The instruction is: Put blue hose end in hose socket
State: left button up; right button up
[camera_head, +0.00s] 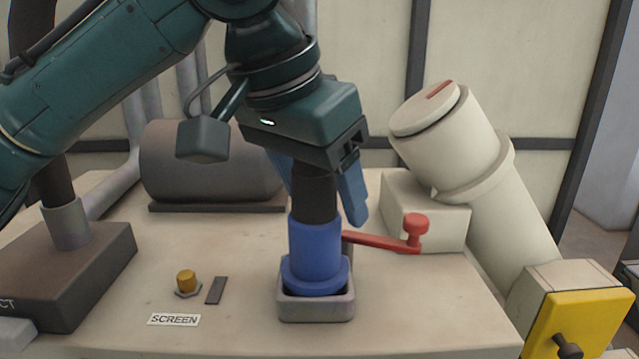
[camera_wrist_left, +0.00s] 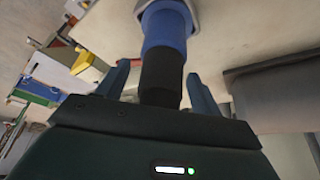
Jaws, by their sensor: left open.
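The blue hose end (camera_head: 316,247) stands upright in the grey hose socket (camera_head: 316,307) on the bench. Its blue flange sits at the socket's rim, and black hose (camera_head: 315,193) rises from it. My left gripper (camera_head: 318,195) is open, with its blue fingers on either side of the black hose and apart from it. In the left wrist view, the fingers (camera_wrist_left: 158,85) flank the black part, the blue hose end (camera_wrist_left: 165,28) lies beyond them, and the socket (camera_wrist_left: 196,12) shows at the top edge. My right gripper is not in view.
A red lever (camera_head: 385,241) extends just right of the hose end. A white angled pipe (camera_head: 470,160) and a yellow panel (camera_head: 575,322) stand at the right.

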pick_arm(q)
jog(key=v, duration=1.2)
jog(key=shift+r, duration=0.15)
